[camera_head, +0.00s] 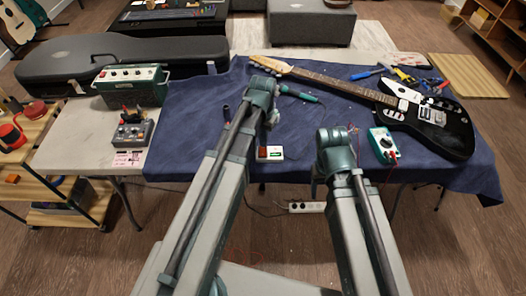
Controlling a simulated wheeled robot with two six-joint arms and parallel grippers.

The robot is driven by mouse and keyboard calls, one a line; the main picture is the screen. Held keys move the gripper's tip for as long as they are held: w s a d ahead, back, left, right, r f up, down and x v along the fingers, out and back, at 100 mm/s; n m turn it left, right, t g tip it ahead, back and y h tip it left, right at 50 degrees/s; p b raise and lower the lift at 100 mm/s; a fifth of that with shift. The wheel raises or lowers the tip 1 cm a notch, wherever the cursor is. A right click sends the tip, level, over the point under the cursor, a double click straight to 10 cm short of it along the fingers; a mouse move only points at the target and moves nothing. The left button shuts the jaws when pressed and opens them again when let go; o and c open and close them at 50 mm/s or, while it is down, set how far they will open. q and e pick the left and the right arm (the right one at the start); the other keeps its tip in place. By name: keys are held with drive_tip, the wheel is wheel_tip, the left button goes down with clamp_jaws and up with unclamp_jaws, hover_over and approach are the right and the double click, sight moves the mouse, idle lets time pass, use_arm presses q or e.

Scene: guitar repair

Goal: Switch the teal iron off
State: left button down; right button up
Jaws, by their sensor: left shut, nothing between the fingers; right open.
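A slim teal iron (299,95), like a soldering iron, lies on the blue cloth behind my grippers. A small white box (270,153) with a dark and red-green face sits near the cloth's front edge; I cannot tell whether it belongs to the iron. My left gripper (272,117) is shut and empty, above the cloth between the iron and the white box. My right gripper (338,137) is open and empty, to the right of the white box, its fingers mostly hidden by the wrist. The iron's switch is too small to make out.
A black electric guitar (452,128) lies across the right of the cloth. A teal meter (383,146) stands right of my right gripper. A teal amplifier (131,85) and a grey pedal (133,131) stand on the left. A power strip (307,207) shows below the table's front edge.

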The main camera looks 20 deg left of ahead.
use_arm(q)
drive_tip(key=shift+f+b, duration=0.65)
drive_tip(key=shift+f, duration=0.05)
drive_tip(key=shift+r, duration=0.2)
wheel_tip(320, 180, up, 7)
drive_tip(key=p, duration=0.7)
drive_tip(key=shift+f, duration=0.15)
drive_tip(key=shift+d, duration=0.1)
drive_tip(key=s+d+m+y, duration=0.1)
drive_tip(key=s+d, duration=0.9)
drive_tip(key=s, duration=0.4)
drive_tip(key=shift+s+d, duration=0.15)
idle(0.4)
